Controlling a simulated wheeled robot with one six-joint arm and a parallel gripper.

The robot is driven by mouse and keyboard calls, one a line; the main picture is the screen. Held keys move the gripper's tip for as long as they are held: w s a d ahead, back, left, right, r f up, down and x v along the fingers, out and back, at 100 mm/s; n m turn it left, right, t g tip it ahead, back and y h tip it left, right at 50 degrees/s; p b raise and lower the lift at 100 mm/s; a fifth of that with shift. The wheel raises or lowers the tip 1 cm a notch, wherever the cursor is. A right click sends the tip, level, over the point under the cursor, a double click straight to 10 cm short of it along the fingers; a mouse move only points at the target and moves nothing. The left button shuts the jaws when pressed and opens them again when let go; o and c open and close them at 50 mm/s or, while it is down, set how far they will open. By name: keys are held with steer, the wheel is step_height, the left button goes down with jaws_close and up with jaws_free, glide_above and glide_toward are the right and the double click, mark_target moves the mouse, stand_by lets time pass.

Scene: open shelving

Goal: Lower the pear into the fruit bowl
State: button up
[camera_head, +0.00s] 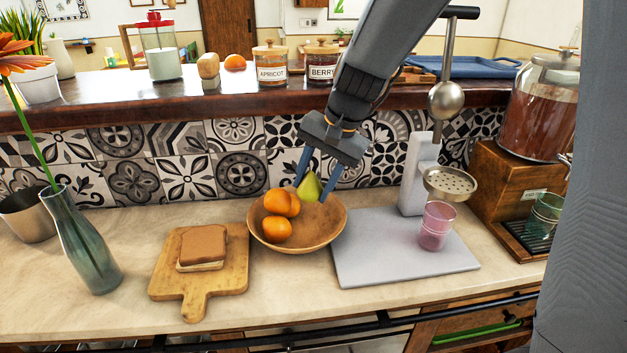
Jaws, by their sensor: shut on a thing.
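The green pear (310,187) is between the two blue fingers of my gripper (316,182), which is shut on it. The gripper points down from above, over the right back part of the wooden fruit bowl (325,228). The pear is at about the height of the bowl's rim or a little above; I cannot tell whether it touches the bowl. Several oranges (277,229) lie in the left half of the bowl, close beside the pear.
A wooden board (195,285) with a sandwich (203,246) lies left of the bowl. A grey juice press (410,265) with a pink glass (436,226) stands right. A vase (85,245) is far left. Behind are the tiled wall and a raised ledge (200,100) with jars (271,65).

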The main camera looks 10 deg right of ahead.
mark_target(314, 200)
steer(key=shift+f+b, duration=1.35)
steer(key=shift+f, duration=0.95)
steer(key=shift+f+b, duration=1.4)
steer(key=shift+f, duration=0.65)
stand_by(0.4)
steer(key=o, duration=1.2)
steer(key=shift+f, duration=0.1)
steer(key=shift+s, duration=0.15)
steer(key=shift+d, duration=0.1)
